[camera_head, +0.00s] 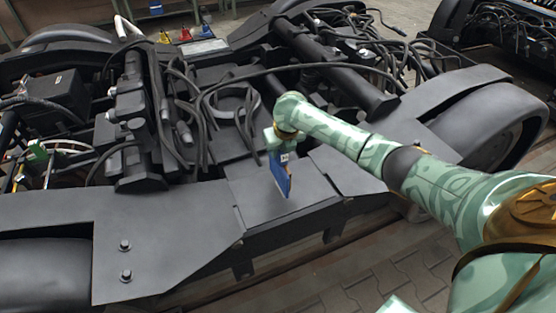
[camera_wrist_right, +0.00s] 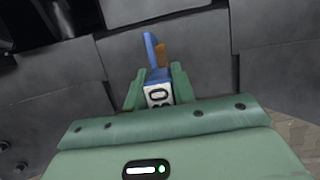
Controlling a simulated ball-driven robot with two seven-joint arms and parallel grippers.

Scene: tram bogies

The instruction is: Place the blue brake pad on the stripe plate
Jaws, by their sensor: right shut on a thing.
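The blue brake pad (camera_head: 280,175) hangs on edge from my right gripper (camera_head: 281,150), above the flat dark middle plate of the near bogie frame. In the right wrist view the pad (camera_wrist_right: 150,48) stands out beyond the jaws, with a brown layer beside the blue and a white marked block at its base. My right gripper (camera_wrist_right: 158,88) is shut on it. The head view does not show clearly whether the pad touches the surface below. I cannot make out a stripe plate for sure. My left gripper is not in view.
The bogie frame (camera_head: 165,225) fills the foreground, with bolts at its left. Cables (camera_head: 205,105) and a dark cylinder (camera_head: 340,75) lie beyond the gripper. A pale plate (camera_head: 205,47) and small yellow and red pieces (camera_head: 185,35) sit far back. Paved floor shows at lower right.

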